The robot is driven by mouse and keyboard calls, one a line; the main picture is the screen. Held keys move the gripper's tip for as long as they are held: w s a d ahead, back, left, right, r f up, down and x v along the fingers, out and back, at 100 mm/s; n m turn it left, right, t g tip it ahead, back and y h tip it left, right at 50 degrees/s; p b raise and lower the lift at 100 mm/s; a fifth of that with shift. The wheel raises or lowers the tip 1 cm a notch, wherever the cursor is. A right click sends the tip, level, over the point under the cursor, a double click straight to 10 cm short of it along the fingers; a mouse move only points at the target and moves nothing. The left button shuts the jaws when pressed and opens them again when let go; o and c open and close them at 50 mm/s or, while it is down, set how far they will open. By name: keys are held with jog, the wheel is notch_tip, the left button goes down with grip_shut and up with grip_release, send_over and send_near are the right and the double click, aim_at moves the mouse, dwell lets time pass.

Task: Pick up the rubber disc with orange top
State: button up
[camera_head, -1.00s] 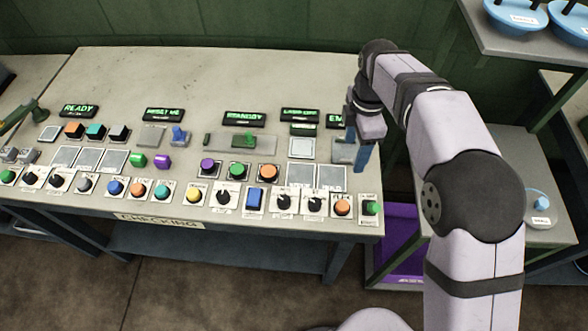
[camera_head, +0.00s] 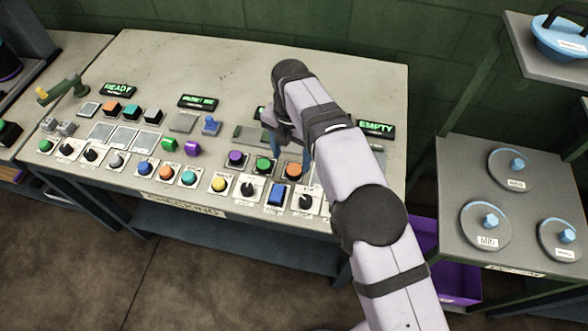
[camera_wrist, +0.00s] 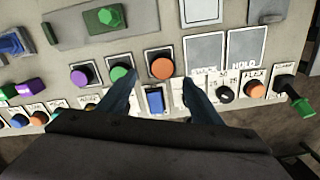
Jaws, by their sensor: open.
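Several round black buttons with orange tops sit on the console. One (camera_head: 294,170) is beside the green and purple ones; it also shows in the wrist view (camera_wrist: 162,67). Another (camera_head: 166,172) is in the front row further left. A third (camera_wrist: 254,90) is at the right in the wrist view, hidden by my arm in the head view. I cannot tell which is the rubber disc. My gripper (camera_head: 272,145) is over the console. In the wrist view my gripper (camera_wrist: 158,84) is open and empty, its blue fingers either side of the view just below the first orange top.
Purple (camera_wrist: 84,75) and green (camera_wrist: 121,72) buttons stand left of it. A blue rocker switch (camera_wrist: 154,100) shows between my fingers. A green lever (camera_wrist: 292,95) sticks out at the right. A shelf (camera_head: 440,200) with lidded discs stands right of the console (camera_head: 230,70).

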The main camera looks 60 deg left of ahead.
aim_at(294, 169)
jog(key=shift+w+d+f+p, duration=0.15)
jog(key=shift+f+p, duration=0.55)
jog(key=shift+f, duration=0.7)
jog(key=shift+w+a+f+p, duration=0.15)
jog(key=shift+f+p, duration=0.5)
jog(key=shift+f, duration=0.7)
jog(key=shift+d, duration=0.1)
jog(key=c, duration=1.1)
